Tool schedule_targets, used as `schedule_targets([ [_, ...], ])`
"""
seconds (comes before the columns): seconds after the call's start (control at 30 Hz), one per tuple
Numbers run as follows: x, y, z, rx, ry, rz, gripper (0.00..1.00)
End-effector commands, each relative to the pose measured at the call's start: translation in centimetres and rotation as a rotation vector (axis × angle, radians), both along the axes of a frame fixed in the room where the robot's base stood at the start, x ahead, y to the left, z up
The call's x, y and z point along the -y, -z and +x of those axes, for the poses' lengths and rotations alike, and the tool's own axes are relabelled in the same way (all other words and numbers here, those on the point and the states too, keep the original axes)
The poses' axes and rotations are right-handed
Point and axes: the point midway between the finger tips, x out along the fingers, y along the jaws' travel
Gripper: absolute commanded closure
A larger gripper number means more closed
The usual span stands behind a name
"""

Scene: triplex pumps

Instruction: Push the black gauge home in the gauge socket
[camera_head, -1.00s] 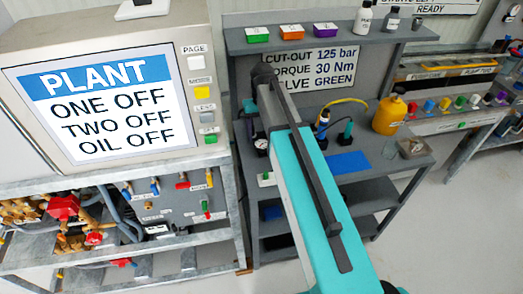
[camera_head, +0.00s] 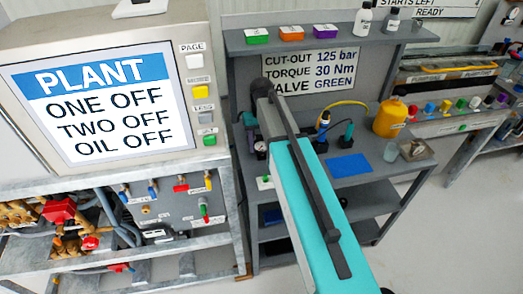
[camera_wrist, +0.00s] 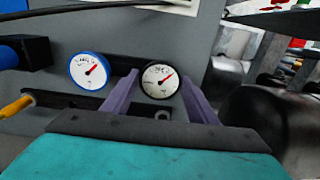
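The black gauge (camera_wrist: 160,80), with a white face and a red needle, shows in the wrist view against a grey panel. The two purple fingers of my gripper (camera_wrist: 160,86) stand one on each side of it, close to its rim. I cannot tell whether they touch it. The gauge's back and the gauge socket are hidden behind its face. A small, partly hidden label (camera_wrist: 162,115) is just below it. In the head view my arm hides the gripper.
A blue-rimmed gauge (camera_wrist: 88,70) sits just left of the black one. A dark bar (camera_wrist: 75,100) runs below it. A large dark rounded body (camera_wrist: 255,115) is close on the right. In the head view, a yellow bottle (camera_head: 390,117) and a blue mat (camera_head: 347,165) are on the bench.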

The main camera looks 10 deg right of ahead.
Motion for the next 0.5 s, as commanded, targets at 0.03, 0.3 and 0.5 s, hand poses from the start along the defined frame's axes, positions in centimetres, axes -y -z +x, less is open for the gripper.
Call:
schedule_targets([
  [0.03, -0.02, -0.01, 0.00, 0.000, 0.000, 0.000, 0.56],
  [0.3, -0.05, -0.07, 0.01, 0.000, -0.001, 0.000, 0.88],
  [0.5, -0.08, -0.52, 0.02, 0.001, -0.001, 0.000, 0.88],
])
